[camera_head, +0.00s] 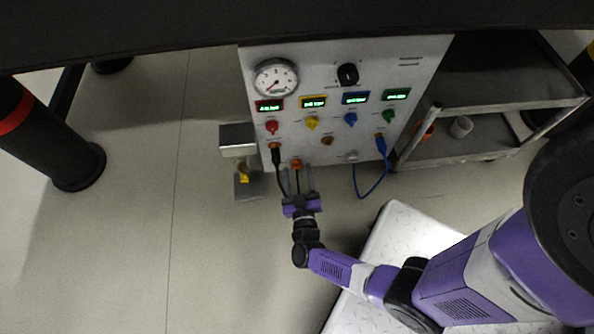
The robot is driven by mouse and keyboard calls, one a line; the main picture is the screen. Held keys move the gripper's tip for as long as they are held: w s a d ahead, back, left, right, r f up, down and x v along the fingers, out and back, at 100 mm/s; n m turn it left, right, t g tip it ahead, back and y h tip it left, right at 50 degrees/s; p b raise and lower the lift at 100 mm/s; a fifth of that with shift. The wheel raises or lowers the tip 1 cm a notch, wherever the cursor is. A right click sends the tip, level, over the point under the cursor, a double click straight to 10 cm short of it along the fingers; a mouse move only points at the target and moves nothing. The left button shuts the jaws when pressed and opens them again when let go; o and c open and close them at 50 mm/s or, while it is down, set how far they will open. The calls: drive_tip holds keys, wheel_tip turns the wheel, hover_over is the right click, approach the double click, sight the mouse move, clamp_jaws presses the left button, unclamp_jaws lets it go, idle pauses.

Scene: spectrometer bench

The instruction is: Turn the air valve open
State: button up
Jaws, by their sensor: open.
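A light grey control panel (330,85) stands upright at the top middle of the head view. It carries a round gauge (276,78), a black knob (348,75), and a row of red (272,127), yellow (312,122), blue (351,119) and green (389,116) knobs. I cannot tell from the small labels which one is the air valve. My gripper (298,172) is open, with its fingers pointing up at the panel's lower edge, below the red and yellow knobs. An orange part (296,163) shows by the fingertips; whether they touch it is unclear.
A black cable hangs from a plug (276,155) close left of my gripper. A blue cable (374,187) loops at the right. A bracket (238,140) with a yellow item juts out at left. A shelved cart (470,100) stands right. Floor at lower left is free.

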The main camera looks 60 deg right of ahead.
drive_tip(key=shift+w+d, duration=0.35)
drive_tip(key=shift+d, duration=0.1)
clamp_jaws()
